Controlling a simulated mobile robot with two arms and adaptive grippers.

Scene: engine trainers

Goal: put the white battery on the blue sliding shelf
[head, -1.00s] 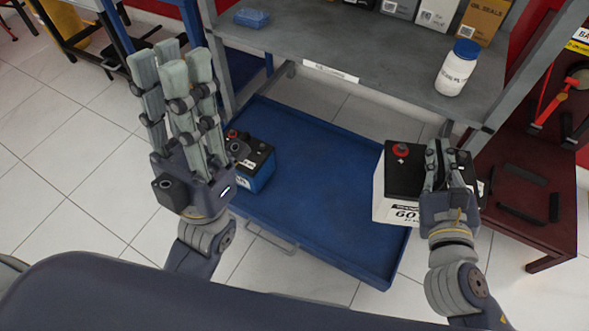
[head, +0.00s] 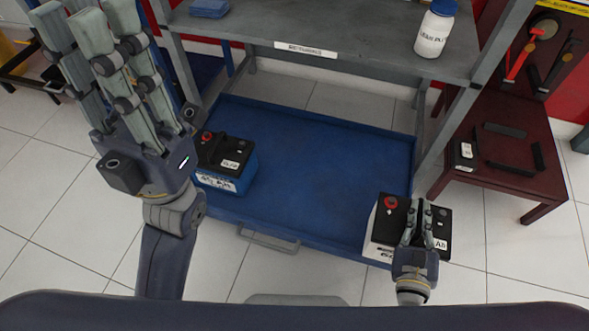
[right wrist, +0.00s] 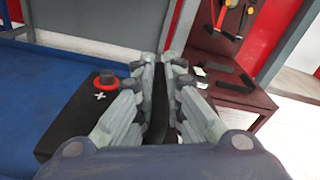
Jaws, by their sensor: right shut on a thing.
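The white battery (head: 381,249) has a black top with a red cap. It is at the front right corner of the blue sliding shelf (head: 310,170), overlapping its edge in the head view. I cannot tell whether it touches the shelf. My right gripper (head: 426,212) is shut on the black handle on its top. The right wrist view shows the fingers (right wrist: 163,92) closed around this handle, with the black top (right wrist: 85,125) below. My left gripper (head: 105,70) is open and empty, raised left of the shelf.
A blue battery (head: 226,170) with a black top stands at the left of the shelf. A grey upper shelf (head: 350,40) with a white bottle (head: 434,30) is above. A dark red table (head: 510,150) stands at right. The shelf's middle is clear.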

